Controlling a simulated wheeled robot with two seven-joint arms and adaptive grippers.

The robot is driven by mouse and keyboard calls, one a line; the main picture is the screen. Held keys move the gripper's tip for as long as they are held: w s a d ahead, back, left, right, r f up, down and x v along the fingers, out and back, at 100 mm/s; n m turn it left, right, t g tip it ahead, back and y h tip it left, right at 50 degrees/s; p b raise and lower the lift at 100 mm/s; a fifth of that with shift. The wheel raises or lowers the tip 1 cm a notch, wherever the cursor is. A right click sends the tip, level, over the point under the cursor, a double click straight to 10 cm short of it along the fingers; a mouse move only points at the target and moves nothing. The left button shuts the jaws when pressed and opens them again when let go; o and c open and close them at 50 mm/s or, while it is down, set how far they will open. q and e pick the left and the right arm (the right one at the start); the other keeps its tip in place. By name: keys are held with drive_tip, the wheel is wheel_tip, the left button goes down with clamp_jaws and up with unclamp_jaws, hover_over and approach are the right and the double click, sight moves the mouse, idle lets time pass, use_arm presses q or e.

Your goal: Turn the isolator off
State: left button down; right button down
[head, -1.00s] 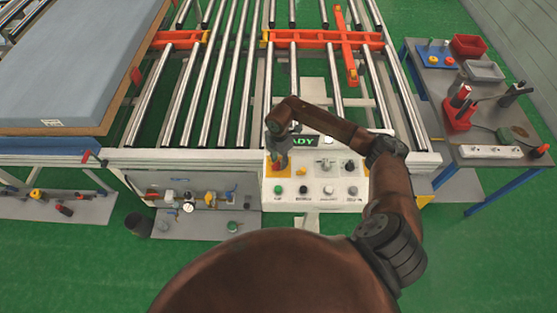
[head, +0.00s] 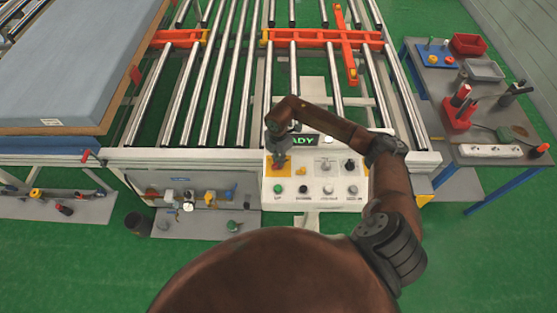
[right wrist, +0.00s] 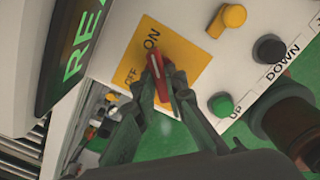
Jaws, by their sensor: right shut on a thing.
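The isolator is a red handle (right wrist: 156,76) on a yellow plate (right wrist: 185,45) marked ON and OFF. In the right wrist view the handle's upper end lies close to the ON mark, and the OFF mark is to its left. My right gripper (right wrist: 158,88) is shut on the red handle, with a finger on each side of it. In the head view my right gripper (head: 278,155) is over the yellow plate at the left of the white control panel (head: 345,202) and hides most of the handle. My left gripper is not in view.
A green READY display (right wrist: 85,40) is on the other side. A roller conveyor (head: 215,90) lies behind the panel, and a tool table (head: 470,120) stands at right.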

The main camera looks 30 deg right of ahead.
drive_tip(key=shift+f+n, duration=0.1)
drive_tip(key=shift+n, duration=0.2)
drive_tip(key=shift+n+b, duration=0.5)
drive_tip(key=shift+b, duration=0.15)
drive_tip(key=n+b, duration=0.2)
drive_tip(key=n, duration=0.1)
drive_tip(key=shift+f, duration=0.1)
drive_tip(key=n+b, duration=0.2)
drive_tip(key=n, duration=0.2)
drive_tip(key=shift+b, duration=0.35)
drive_tip(key=n+b, duration=0.3)
drive_tip(key=n, duration=0.2)
drive_tip(key=shift+n, duration=0.3)
drive_tip(key=shift+n+b, duration=1.2)
drive_tip(key=shift+n, duration=0.6)
